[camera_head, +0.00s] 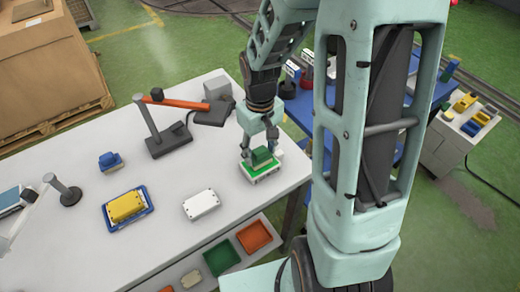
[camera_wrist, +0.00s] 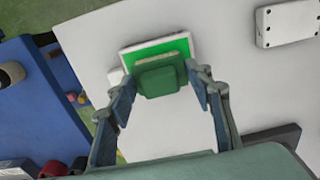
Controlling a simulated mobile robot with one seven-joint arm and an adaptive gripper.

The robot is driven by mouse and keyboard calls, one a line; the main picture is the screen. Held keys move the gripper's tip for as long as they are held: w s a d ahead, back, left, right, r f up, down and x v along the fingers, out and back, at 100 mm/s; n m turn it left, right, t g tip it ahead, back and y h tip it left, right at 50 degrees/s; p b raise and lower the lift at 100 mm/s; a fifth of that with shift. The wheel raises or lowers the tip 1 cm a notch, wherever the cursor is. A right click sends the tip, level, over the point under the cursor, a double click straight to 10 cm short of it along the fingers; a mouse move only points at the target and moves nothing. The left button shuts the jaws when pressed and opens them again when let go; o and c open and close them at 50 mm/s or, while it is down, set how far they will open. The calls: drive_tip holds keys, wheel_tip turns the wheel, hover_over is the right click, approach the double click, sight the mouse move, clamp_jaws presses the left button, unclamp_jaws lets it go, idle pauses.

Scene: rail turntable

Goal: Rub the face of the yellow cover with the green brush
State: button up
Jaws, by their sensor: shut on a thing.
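The yellow cover (camera_head: 126,207) lies flat on a blue base (camera_head: 149,204) at the left part of the white table, well away from my gripper. My gripper (camera_head: 260,153) is at the right end of the table, pointing down and shut on the green brush (camera_head: 262,160). In the wrist view the green brush (camera_wrist: 160,80) sits between my two fingers (camera_wrist: 160,88). The brush is over a bright green face on a white-edged base (camera_wrist: 125,52). I cannot tell whether the brush touches that face; its underside is hidden.
A white box (camera_head: 202,206) lies between the yellow cover and my gripper. A blue brush-like block (camera_head: 110,161) and a dark lamp-like stand (camera_head: 168,140) are behind. Green (camera_head: 222,257) and orange (camera_head: 254,236) trays are below the front edge. Bare table surrounds the cover.

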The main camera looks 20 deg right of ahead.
sight(260, 150)
drive_tip(key=shift+f+b, duration=0.3)
drive_tip(key=shift+f, duration=0.15)
drive_tip(key=shift+r, duration=0.1)
idle(0.6)
drive_tip(key=shift+r+p, duration=2.8)
drive_tip(key=shift+r, duration=0.7)
drive_tip(key=shift+f, duration=0.2)
drive_tip(key=shift+f+b, duration=2.6)
drive_tip(key=shift+f, duration=0.35)
drive_tip(key=shift+f+b, duration=0.45)
drive_tip(key=shift+f, duration=0.05)
drive_tip(key=shift+r+p, duration=2.75)
drive_tip(key=shift+r, duration=0.8)
